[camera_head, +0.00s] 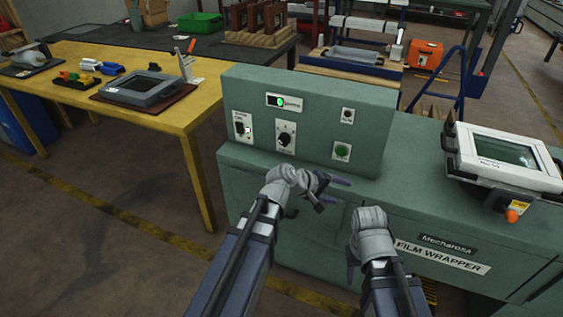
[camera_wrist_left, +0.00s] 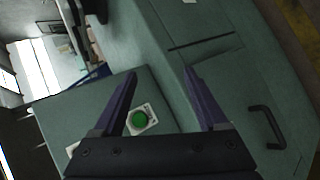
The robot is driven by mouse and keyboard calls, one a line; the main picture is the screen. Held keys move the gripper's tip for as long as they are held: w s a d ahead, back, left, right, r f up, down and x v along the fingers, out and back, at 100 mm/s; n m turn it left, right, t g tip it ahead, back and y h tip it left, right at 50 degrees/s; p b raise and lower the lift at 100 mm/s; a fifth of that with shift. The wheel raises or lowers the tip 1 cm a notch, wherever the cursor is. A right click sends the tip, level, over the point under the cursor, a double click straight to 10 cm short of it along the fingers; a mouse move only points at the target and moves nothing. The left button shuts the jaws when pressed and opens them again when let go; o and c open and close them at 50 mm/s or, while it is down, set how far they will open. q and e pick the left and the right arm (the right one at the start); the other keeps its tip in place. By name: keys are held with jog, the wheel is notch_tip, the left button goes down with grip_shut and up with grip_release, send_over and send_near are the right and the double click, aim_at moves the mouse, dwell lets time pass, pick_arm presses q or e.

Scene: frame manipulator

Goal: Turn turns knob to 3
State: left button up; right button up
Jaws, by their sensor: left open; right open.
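The turns knob (camera_head: 285,138) is a black dial on a white plate, low in the middle of the green control panel (camera_head: 310,118). Its exact setting is too small to read. A lit display (camera_head: 284,101) above it shows a green digit, perhaps 0. My left gripper (camera_head: 334,194) is open and empty, below and right of the knob and apart from it. In the left wrist view its two fingers (camera_wrist_left: 158,74) are spread, with the green button (camera_wrist_left: 139,121) seen between them. My right gripper (camera_head: 352,268) is lower, by the machine's front, open and mostly hidden by its wrist.
A tilted screen unit (camera_head: 500,155) with an orange knob (camera_head: 516,211) stands on the machine's right. A yellow table (camera_head: 120,95) is at left.

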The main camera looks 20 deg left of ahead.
pick_arm(q)
jog(key=shift+o, duration=0.5)
jog(key=w+a+f+n+t+b, duration=0.1)
jog(key=w+a+n+t+b, duration=0.5)
jog(key=a, duration=0.6)
jog(key=w+n+b, duration=0.1)
jog(key=w+n, duration=0.1)
jog(key=n, duration=0.1)
jog(key=shift+w+a+f+n+t+y, duration=0.15)
jog(key=shift+w+a+n+t+y, duration=0.1)
jog(key=shift+w+n+t+y, duration=0.15)
jog(key=n+t+y+b, duration=0.4)
jog(key=n, duration=0.4)
send_near(281, 142)
jog(key=w+d, duration=0.1)
jog(key=w, duration=0.1)
jog(key=shift+w+d, duration=0.25)
jog(key=shift+w, duration=1.65)
jog(key=shift+w+d, duration=0.2)
jog(key=shift+w, duration=1.75)
pick_arm(e)
notch_tip(281, 142, down, 14)
jog(key=shift+r, duration=0.15)
pick_arm(q)
jog(key=c, duration=1.3)
